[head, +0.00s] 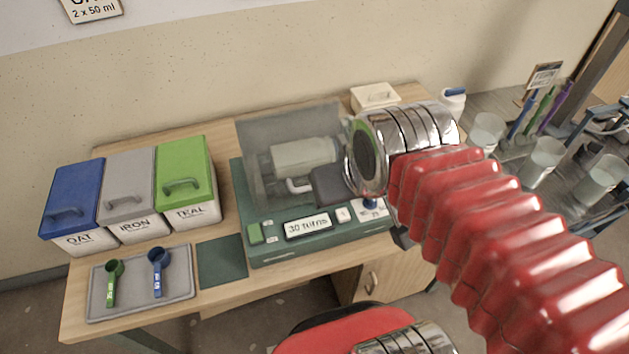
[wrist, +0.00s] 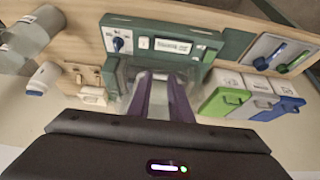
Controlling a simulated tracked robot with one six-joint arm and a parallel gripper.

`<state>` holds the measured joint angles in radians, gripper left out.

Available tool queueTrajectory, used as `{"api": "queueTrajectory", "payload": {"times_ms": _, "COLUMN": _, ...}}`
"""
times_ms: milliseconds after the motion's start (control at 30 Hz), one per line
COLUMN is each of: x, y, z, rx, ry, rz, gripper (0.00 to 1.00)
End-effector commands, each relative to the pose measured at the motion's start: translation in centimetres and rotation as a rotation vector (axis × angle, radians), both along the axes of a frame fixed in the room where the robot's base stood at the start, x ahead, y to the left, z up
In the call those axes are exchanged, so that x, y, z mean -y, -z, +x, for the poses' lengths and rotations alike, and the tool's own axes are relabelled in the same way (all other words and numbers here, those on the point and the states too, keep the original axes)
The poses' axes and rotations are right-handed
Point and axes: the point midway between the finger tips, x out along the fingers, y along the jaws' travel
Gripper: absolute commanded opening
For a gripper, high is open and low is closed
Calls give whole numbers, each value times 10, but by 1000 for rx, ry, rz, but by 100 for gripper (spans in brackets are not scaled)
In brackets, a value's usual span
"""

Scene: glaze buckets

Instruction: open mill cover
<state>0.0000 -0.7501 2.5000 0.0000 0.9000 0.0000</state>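The mill (head: 281,250) is a green base with a "30 turns" display and a pale cylinder (head: 303,156) behind. Its see-through grey cover (head: 262,135) stands around the cylinder; I cannot tell whether it sits fully down. A pale handle (head: 298,186) shows low at the front, beside a dark block of my gripper. My arm hides the right part of the mill. In the wrist view the two purple fingers of my gripper (wrist: 159,78) are apart, pointing at the mill (wrist: 150,42). Contact with the handle cannot be made out.
Blue, grey and green lidded bins (head: 128,192) stand left of the mill. A grey tray (head: 132,303) with a green and a blue scoop lies at the front left. A cream box (head: 374,97) stands behind. Glass jars (head: 541,160) stand on the right-hand bench.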

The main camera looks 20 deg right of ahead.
Motion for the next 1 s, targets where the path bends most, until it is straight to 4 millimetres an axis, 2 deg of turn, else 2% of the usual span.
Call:
{"api": "queueTrajectory", "payload": {"times_ms": 367, "x": 2, "y": 7, "z": 0, "rx": -49, "ry": 19, "rz": 20, "gripper": 18}}
{"api": "queueTrajectory", "payload": {"times_ms": 667, "x": 7, "y": 39, "z": -1, "rx": -274, "ry": 105, "rz": 158, "gripper": 18}}
{"api": "queueTrajectory", "payload": {"times_ms": 1000, "x": 12, "y": 67, "z": 3, "rx": -515, "ry": 204, "rz": 426, "gripper": 18}}
